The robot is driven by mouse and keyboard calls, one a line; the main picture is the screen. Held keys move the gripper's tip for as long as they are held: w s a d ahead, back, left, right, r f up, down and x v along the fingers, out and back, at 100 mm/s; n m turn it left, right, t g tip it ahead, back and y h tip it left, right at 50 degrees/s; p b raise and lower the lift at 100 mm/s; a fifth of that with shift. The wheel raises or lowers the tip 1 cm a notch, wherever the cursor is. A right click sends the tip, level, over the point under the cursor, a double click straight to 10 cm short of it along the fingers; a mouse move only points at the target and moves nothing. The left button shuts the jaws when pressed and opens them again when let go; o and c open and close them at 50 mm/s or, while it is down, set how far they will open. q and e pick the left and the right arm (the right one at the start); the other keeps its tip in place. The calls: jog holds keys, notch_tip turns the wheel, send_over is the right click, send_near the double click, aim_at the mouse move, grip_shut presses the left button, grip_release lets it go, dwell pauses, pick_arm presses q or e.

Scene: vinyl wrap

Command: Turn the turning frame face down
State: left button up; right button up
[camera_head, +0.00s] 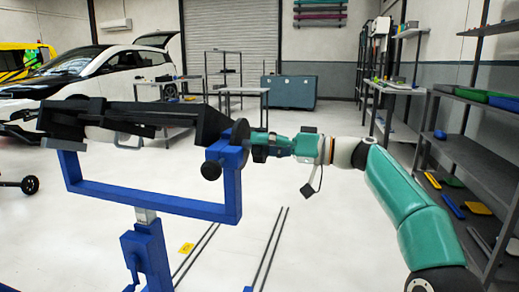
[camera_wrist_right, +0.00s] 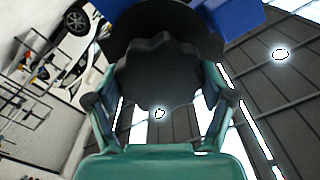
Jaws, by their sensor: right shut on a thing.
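The turning frame stands on the left of the head view. It has a blue U-shaped yoke (camera_head: 160,203) on a blue post (camera_head: 146,252) and a long dark carrier (camera_head: 165,118) across the top, slightly tilted. A dark disc (camera_head: 240,136) sits at the carrier's right end. My right gripper (camera_head: 262,146) reaches this end from the right. In the right wrist view, its two fingers are shut on a dark scalloped knob (camera_wrist_right: 162,72), one on each side. A smaller black knob (camera_head: 211,170) sticks out of the yoke below. My left gripper is not in view.
A grey shelf rack (camera_head: 470,155) with coloured trays stands on the right, near my right arm. Dark rails (camera_head: 268,250) and a yellow marker (camera_head: 186,248) lie on the floor. A white car (camera_head: 95,75) and a teal cabinet (camera_head: 289,91) are behind. Floor between is mostly clear.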

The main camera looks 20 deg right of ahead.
jog(key=shift+w+f+n+b, duration=0.1)
jog(key=shift+f+n+b, duration=0.2)
jog(key=shift+n, duration=0.7)
jog(key=shift+f+n+b, duration=0.15)
jog(key=shift+n+b, duration=0.2)
jog(key=shift+n, duration=1.15)
jog(key=o, duration=1.6)
jog(key=shift+c, duration=0.2)
jog(key=shift+r, duration=0.25)
jog(key=shift+s+d, duration=0.25)
jog(key=shift+d, duration=0.05)
jog(key=v, duration=1.1)
jog(key=shift+d+f, duration=0.1)
